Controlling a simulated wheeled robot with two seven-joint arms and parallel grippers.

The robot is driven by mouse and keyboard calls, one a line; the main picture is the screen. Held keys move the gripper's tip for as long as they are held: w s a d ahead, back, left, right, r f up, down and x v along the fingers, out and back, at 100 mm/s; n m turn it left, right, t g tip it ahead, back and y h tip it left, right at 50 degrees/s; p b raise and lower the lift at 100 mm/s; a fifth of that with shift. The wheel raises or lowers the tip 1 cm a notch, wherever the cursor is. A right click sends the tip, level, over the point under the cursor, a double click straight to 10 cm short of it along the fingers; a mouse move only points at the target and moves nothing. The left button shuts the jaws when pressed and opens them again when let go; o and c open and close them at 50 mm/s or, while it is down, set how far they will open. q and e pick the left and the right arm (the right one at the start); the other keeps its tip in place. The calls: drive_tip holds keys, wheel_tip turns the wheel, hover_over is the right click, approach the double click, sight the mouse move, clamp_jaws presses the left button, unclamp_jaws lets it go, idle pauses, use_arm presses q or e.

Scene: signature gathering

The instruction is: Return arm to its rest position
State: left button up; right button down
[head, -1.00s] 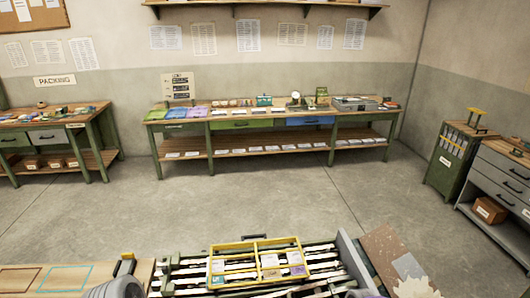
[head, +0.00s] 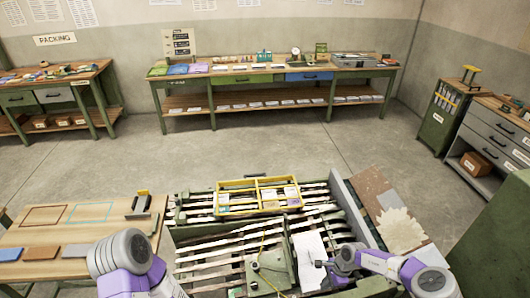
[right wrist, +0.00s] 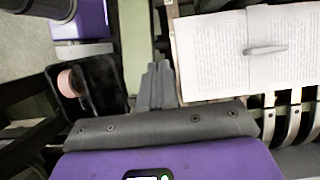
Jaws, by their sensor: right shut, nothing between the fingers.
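My right arm comes in from the lower right in the head view, white and purple. Its dark gripper (head: 322,264) is near the white printed sheets (head: 308,258) on the slatted bench. In the right wrist view the gripper's grey fingers (right wrist: 157,85) are together and empty. The sheets (right wrist: 215,55) lie to the right of the fingertips there, with a grey bar across them, and I see a gap between. My left arm (head: 122,262) shows at the lower left in the head view; its gripper is not visible.
A yellow divided tray (head: 258,182) sits at the slatted bench's far edge. A green metal block (head: 270,272) stands left of the sheets. A wooden table (head: 50,240) with coloured outlines is at left. A dark holder with a pinkish roll (right wrist: 68,82) shows in the wrist view. Floor beyond is clear.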

drive_tip(key=n+h, duration=0.1)
drive_tip(key=s+f+n+h, duration=0.1)
drive_tip(key=shift+s+a+f+t+h, duration=0.2)
drive_tip(key=shift+f+t+h, duration=0.1)
drive_tip(key=shift+t, duration=0.1)
drive_tip(key=shift+s+a+f+n+t+h, duration=0.15)
drive_tip(key=shift+s+a+n+t+h, duration=0.25)
drive_tip(key=shift+n, duration=0.5)
drive_tip(key=s+a+r+n+y, duration=0.2)
drive_tip(key=s+a+n, duration=0.35)
drive_tip(key=s, duration=0.45)
drive_tip(key=s+a+r+n+y, duration=0.2)
drive_tip(key=s+a+r+n, duration=0.15)
drive_tip(key=s+a, duration=0.5)
use_arm(q)
wheel_tip(320, 180, down, 13)
drive_tip(key=w+b, duration=0.1)
drive_tip(key=b, duration=1.1)
drive_tip(key=shift+b, duration=0.35)
use_arm(e)
wheel_tip(320, 180, down, 14)
drive_tip(key=d, duration=0.2)
drive_tip(key=shift+s+r+n, duration=0.2)
drive_tip(key=shift+s+n, duration=0.1)
drive_tip(key=shift+n, duration=0.1)
use_arm(q)
drive_tip(key=shift+r, duration=0.1)
